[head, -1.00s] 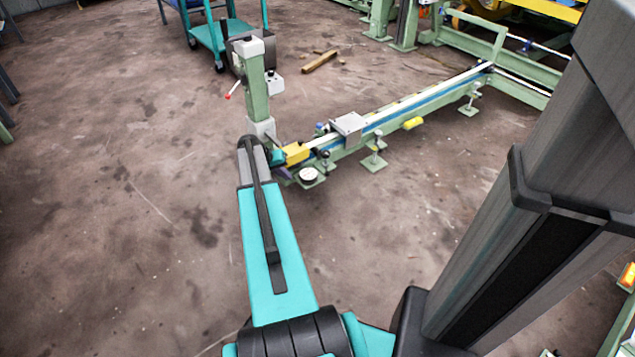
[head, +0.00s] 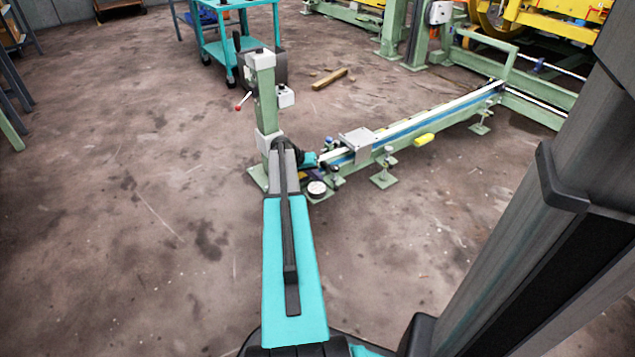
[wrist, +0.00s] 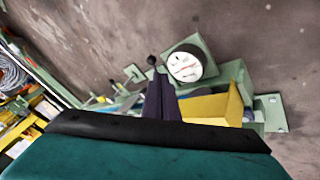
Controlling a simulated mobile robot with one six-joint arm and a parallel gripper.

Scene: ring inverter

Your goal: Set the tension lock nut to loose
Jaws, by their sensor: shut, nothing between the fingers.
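In the wrist view, my gripper (wrist: 161,98) shows as dark purple fingers, closed together and empty. A small black ball knob (wrist: 151,60) appears just beyond the fingertips; I cannot tell whether they touch. A round white dial (wrist: 185,66) on a green plate lies beside the fingers. A yellow block (wrist: 214,106) is close to their right. I cannot make out which part is the tension lock nut. In the head view, my gripper (head: 316,174) is low at the near end of the green rail, next to the white dial (head: 317,189), partly hidden by my arm.
A green post (head: 265,95) with a red-tipped lever (head: 243,101) rises by the rail's near end. The green rail (head: 450,110) runs back right, with a grey plate (head: 357,139) on it. A teal cart (head: 235,45) stands behind.

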